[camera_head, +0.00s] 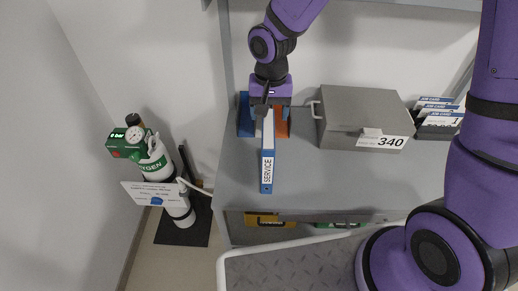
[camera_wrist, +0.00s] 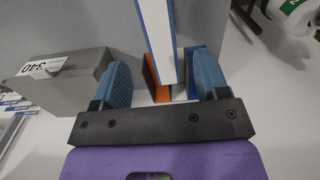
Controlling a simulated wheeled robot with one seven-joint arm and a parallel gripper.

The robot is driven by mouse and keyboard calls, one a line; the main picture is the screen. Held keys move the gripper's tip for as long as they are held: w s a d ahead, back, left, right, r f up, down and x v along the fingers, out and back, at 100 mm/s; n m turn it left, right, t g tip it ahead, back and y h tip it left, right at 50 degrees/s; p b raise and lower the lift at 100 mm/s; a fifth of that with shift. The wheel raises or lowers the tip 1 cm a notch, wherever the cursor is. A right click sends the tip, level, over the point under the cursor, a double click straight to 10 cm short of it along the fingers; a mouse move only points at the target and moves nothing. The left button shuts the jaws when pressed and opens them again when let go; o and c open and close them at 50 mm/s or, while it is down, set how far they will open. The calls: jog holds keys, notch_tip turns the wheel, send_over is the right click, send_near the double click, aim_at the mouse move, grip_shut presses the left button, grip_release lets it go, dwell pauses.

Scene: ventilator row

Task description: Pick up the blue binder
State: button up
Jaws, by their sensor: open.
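The blue binder (camera_head: 267,165) stands upright on the grey shelf, its white spine label reading SERVICE facing the front. In the wrist view, the binder (camera_wrist: 157,38) shows as a white strip with blue edges. My gripper (camera_head: 270,110) is over the back end of the binder, pointing down. It is open, with its two blue finger pads apart in the wrist view (camera_wrist: 161,82). The near end of the binder shows between the pads, with a gap on both sides. My gripper hides part of the binder's back in the head view.
Orange (camera_head: 283,128) and blue (camera_head: 243,113) upright pieces stand beside the binder's back. A grey box (camera_head: 345,105) labelled 340 is to the right, job cards (camera_head: 437,118) beyond it. The shelf (camera_head: 310,190) is clear in front. An oxygen cylinder (camera_head: 158,165) stands left.

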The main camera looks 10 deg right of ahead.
jog(key=shift+w+f, duration=0.15)
jog(key=shift+f, duration=4.5)
jog(key=shift+c, duration=0.5)
grip_shut()
